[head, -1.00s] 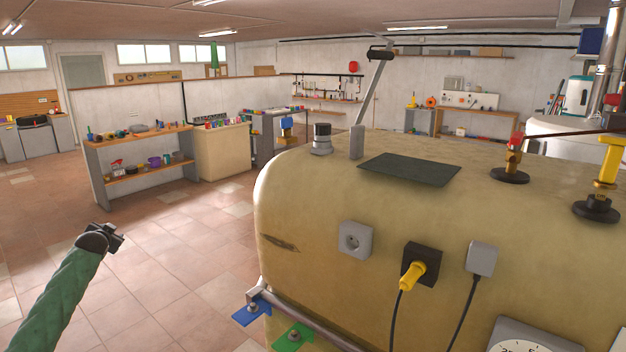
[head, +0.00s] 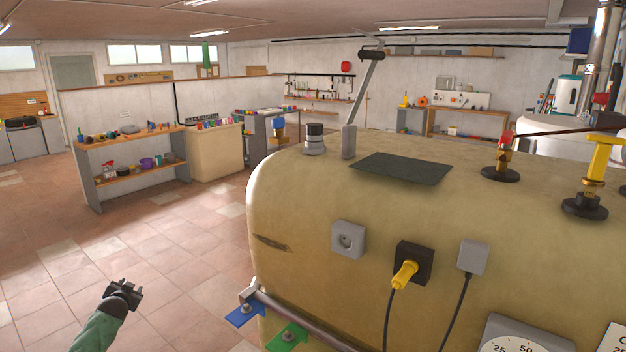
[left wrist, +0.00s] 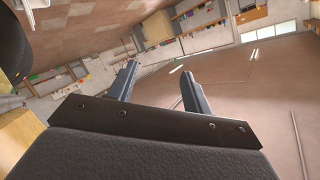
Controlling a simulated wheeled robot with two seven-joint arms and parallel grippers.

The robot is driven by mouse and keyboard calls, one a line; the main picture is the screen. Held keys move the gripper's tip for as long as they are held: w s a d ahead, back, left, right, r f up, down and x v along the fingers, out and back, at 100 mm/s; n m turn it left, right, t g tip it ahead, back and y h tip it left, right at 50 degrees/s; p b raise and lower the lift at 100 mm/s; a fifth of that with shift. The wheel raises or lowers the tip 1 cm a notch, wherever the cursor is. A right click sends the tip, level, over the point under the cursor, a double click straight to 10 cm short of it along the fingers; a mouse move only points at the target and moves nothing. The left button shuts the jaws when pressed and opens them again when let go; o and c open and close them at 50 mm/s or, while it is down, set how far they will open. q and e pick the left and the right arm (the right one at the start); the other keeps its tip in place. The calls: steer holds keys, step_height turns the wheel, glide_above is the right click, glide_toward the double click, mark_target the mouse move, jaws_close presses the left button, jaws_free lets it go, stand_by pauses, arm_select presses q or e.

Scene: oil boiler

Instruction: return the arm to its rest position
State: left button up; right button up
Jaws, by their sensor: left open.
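My left gripper (head: 124,290) is at the lower left of the head view, over the tiled floor and apart from the boiler. Its green sleeve shows below it at the picture's bottom edge. In the left wrist view its two fingers (left wrist: 158,88) are spread apart with nothing between them. The large yellowish boiler tank (head: 300,210) fills the right half of the head view. My right gripper is not in view.
A metal rail (head: 310,322) with a blue tab (head: 245,314) and a green tab (head: 289,337) juts from the boiler's front. A shelf unit (head: 135,170) with small items stands farther back. The tiled floor (head: 190,270) between is clear.

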arm_select(q)
steer(key=s+d+f+g+h, duration=0.15)
steer(key=s+d+f, duration=0.6)
steer(key=f, duration=0.75)
steer(key=s+d+f+g, duration=0.3)
steer(key=s+d+f, duration=0.2)
steer(key=s+f, duration=0.8)
steer(key=s+d+f+g+h, duration=0.15)
steer(key=s+d+f, duration=0.6)
steer(key=f, duration=1.05)
steer(key=s+d+f+g+h, duration=0.15)
steer(key=s+d+f, duration=0.55)
steer(key=s, duration=0.7)
steer(key=s+d+f+n+g, duration=0.15)
steer(key=s+d+f, duration=0.6)
steer(key=s, duration=0.75)
steer(key=s+d+f+m+g+h, duration=0.1)
steer(key=s+d+f+g, duration=0.2)
steer(key=s+d+f, duration=0.75)
step_height(320, 180, up, 11)
steer(key=w+b, duration=0.1)
steer(key=b, duration=0.3)
steer(key=shift+n, duration=0.35)
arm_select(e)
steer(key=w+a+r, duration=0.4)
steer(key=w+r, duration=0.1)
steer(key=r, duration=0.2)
